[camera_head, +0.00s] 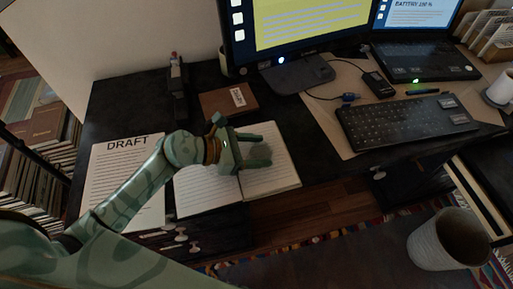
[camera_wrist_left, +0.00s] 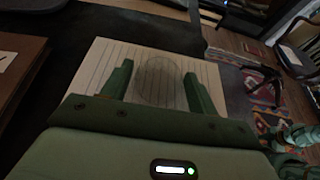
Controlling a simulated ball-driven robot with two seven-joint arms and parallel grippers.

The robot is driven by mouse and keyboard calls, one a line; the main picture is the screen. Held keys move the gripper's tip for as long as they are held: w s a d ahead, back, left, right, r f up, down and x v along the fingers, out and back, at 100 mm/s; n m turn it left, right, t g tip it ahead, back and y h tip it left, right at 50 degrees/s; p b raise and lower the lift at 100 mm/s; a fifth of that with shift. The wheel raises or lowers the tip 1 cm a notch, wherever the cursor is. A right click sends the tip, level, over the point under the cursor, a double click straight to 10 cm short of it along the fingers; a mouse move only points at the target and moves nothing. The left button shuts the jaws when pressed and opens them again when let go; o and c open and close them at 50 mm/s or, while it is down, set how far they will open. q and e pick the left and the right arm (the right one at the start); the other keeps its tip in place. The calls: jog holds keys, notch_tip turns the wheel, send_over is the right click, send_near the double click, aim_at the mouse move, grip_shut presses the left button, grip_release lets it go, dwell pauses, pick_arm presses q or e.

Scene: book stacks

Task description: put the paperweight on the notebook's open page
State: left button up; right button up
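The open notebook (camera_head: 280,182) lies on the dark desk near its front edge, with lined pages; a page also shows in the left wrist view (camera_wrist_left: 95,63). The paperweight (camera_wrist_left: 157,82) is a clear, round, glassy thing over the lined page. In the head view it is a faint grey patch on the right-hand page (camera_head: 257,151). My left gripper (camera_head: 262,151) is low over this page, with its two fingers apart, one on each side of the paperweight. Gaps show beside it in the left wrist view. My right gripper is not clearly visible.
A DRAFT sheet (camera_head: 105,180) lies left of the notebook, and a brown book (camera_head: 222,103) lies behind it. A dark stapler-like object (camera_head: 178,85) stands at the back left.

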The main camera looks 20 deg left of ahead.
pick_arm(q)
jog(key=shift+o, duration=0.6)
jog(key=shift+r, duration=0.2)
jog(key=shift+s+a+r, duration=0.1)
jog(key=shift+s+a, duration=0.05)
jog(key=shift+a, duration=0.05)
jog(key=p+v, duration=0.2)
jog(key=v, duration=0.9)
jog(key=shift+s+a+r, duration=0.15)
